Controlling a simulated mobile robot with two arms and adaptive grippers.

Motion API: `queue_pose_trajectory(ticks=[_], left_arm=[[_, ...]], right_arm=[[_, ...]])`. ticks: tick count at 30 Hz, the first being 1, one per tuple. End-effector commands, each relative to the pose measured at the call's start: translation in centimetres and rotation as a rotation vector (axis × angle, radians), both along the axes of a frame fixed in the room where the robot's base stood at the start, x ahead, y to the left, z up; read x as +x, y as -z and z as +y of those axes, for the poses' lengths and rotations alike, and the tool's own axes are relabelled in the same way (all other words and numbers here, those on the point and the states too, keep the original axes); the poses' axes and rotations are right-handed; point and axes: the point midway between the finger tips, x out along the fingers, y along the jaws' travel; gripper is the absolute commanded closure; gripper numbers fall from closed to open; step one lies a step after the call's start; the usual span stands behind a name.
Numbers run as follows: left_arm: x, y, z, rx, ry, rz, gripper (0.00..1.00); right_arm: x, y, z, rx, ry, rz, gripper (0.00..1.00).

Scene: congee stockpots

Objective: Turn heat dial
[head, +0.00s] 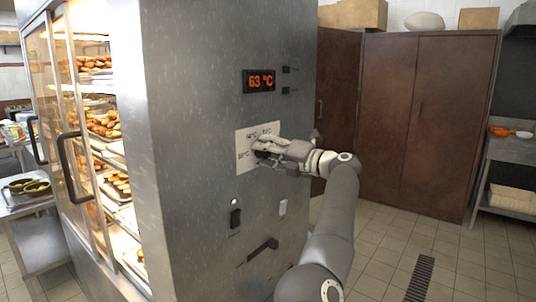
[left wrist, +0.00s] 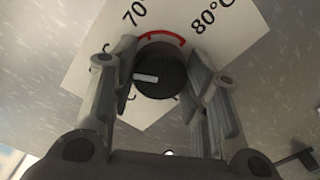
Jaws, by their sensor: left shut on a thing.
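The heat dial (head: 262,154) is a dark round knob on a white scale plate (head: 243,158) on the side of the tall metal cabinet. In the left wrist view the dial (left wrist: 163,79) shows a white pointer mark toward the picture's left, and a red arc lies between the printed 70 and 80°C. My left gripper (head: 264,147) is at the dial, shut on it, with one finger on each side. In the head view the fingers hide part of the dial and scale. My right gripper is not in view.
A red display (head: 260,81) above the dial reads 63 °C. Switches (head: 235,218) and a dark handle (head: 263,249) sit below it. Glass doors with trays of baked goods (head: 107,130) are at left. Brown cupboards (head: 440,120) stand behind; the tiled floor (head: 400,250) at right is open.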

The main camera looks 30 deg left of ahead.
Motion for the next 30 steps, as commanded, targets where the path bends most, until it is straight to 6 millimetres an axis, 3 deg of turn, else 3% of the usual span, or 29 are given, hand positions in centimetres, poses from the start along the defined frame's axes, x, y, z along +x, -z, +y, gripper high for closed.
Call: queue_pose_trajectory(ticks=[14,15,19,30], left_arm=[[0.02,0.17,-0.02,-0.003,0.0,-0.01,0.81],[0.02,0.17,-0.02,-0.003,0.0,-0.01,0.52],[0.01,0.13,-0.01,-0.003,0.0,-0.01,0.36],[0.0,0.04,-0.26,-0.002,0.0,-0.01,0.34]], right_arm=[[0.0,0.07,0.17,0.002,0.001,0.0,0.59],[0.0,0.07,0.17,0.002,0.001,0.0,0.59],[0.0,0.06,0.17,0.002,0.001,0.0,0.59],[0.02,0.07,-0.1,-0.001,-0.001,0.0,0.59]])
